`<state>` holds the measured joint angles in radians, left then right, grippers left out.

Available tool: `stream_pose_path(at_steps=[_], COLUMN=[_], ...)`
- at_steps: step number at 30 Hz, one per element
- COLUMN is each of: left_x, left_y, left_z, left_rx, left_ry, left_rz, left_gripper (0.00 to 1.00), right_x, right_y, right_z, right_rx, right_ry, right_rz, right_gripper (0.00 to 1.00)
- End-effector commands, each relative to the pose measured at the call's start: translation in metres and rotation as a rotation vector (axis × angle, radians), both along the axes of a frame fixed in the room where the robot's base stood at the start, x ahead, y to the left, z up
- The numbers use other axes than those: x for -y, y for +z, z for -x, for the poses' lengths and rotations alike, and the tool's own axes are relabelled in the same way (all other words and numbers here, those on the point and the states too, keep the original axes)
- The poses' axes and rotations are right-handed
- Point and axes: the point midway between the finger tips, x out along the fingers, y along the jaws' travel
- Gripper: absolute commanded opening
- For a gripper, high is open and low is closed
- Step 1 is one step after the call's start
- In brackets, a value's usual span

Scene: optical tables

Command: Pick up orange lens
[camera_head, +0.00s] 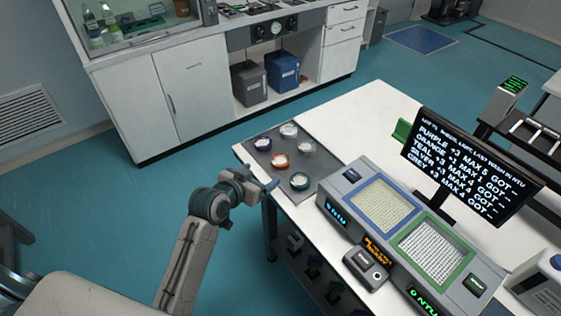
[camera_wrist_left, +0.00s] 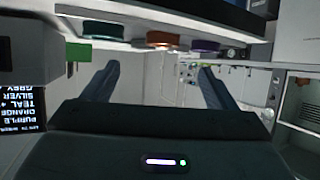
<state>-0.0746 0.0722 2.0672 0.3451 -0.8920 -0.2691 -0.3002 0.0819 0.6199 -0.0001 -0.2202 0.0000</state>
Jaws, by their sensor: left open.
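The orange lens (camera_head: 280,161) is a small orange-rimmed disc on a dark grey mat (camera_head: 280,147) at the left end of the white table. In the left wrist view, which looks upside down, its orange rim (camera_wrist_left: 160,39) shows between a teal rim and a purple rim. My left gripper (camera_head: 268,182) is at the table's left edge, just in front of the mat and near the orange lens. In the left wrist view its two fingers (camera_wrist_left: 157,82) are wide apart with nothing between them. My right gripper is not in view.
On the mat, a purple lens (camera_head: 262,143), a silver one (camera_head: 288,130), a grey one (camera_head: 306,147) and a teal one (camera_head: 300,180) surround the orange lens. An NTU instrument (camera_head: 345,212) and a monitor (camera_head: 470,165) stand to the right. The table's far part is clear.

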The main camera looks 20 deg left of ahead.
Motion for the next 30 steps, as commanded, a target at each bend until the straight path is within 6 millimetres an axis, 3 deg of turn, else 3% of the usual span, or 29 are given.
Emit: stream_pose_path(at_steps=[5, 12, 20, 30], left_x=[0.004, 0.013, 0.016, 0.023], left_y=[0.009, -0.006, -0.017, -0.043], left_z=[-0.025, -0.056, -0.070, -0.102], left_rx=[0.052, 0.049, 0.048, 0.048], left_ry=[-0.004, -0.004, -0.003, -0.002], left_rz=[0.016, 0.015, 0.014, 0.015], left_gripper=[0.80, 0.80, 0.80, 0.80], right_x=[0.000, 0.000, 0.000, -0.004], right_y=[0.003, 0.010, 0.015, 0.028], right_z=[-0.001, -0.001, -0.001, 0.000], right_rx=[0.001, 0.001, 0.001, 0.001], right_ry=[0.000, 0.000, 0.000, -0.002], right_rz=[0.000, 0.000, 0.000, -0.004], right_gripper=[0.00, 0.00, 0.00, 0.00])
